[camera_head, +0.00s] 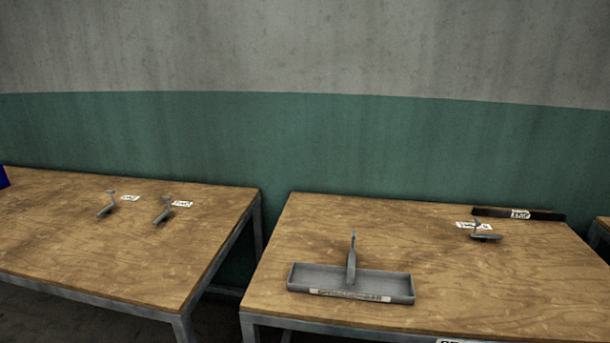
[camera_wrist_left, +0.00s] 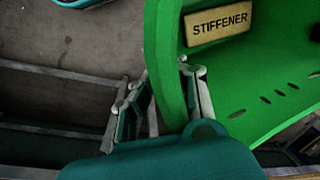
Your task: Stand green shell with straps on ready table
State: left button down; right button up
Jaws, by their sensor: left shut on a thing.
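A bright green shell (camera_wrist_left: 240,85) fills the right side of the left wrist view. It carries a tan label reading "STIFFENER" (camera_wrist_left: 218,25) and a row of small dark slots. My left gripper (camera_wrist_left: 168,85) is shut on the shell's curved edge, with one finger on each side. I cannot make out any straps on the part in view. The head view shows neither the shell nor my grippers. It shows a right wooden table (camera_head: 350,215) with a label cut off at its front edge, so I cannot tell if it is the ready table.
A shallow grey tray (camera_head: 300,281) with an upright handle-like piece (camera_head: 352,260) stands on the right table. A dark bar (camera_head: 518,213) and a small grey tool (camera_head: 484,236) lie farther back. The left table (camera_head: 60,230) holds two small grey tools (camera_head: 107,206). A gap separates the tables.

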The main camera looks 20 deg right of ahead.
aim_at(428, 257)
jog(key=z, duration=0.4)
jog(key=l+z, duration=0.1)
jog(key=z, duration=0.7)
jog(key=l+z, duration=0.1)
jog(key=z, duration=0.25)
